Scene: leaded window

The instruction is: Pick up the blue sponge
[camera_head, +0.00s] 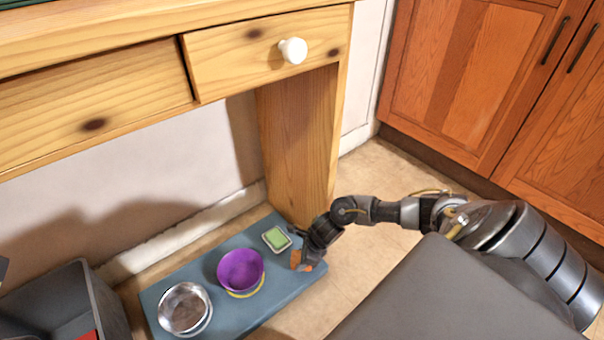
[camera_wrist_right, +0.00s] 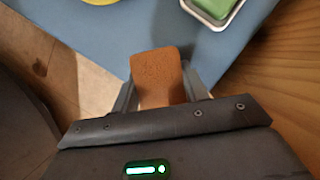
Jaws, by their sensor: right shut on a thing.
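My right gripper (camera_head: 307,262) is at the right end of a blue-grey board on the floor. In the right wrist view, its fingers (camera_wrist_right: 158,95) are shut on an orange-brown, sponge-like block (camera_wrist_right: 158,75). The block also shows in the head view (camera_head: 296,260), partly hidden by the gripper. I cannot tell whether it touches the board. I see no blue sponge. A green block (camera_head: 276,238), perhaps a sponge, lies in a small white dish beside the gripper. My left gripper is not in view.
The blue-grey board (camera_head: 252,313) also holds a purple bowl (camera_head: 240,270) over something yellow, and a metal bowl (camera_head: 185,309). A dark bin (camera_head: 105,305) stands at left. A wooden desk leg (camera_head: 300,140) rises close behind the gripper. Bare floor lies to the right.

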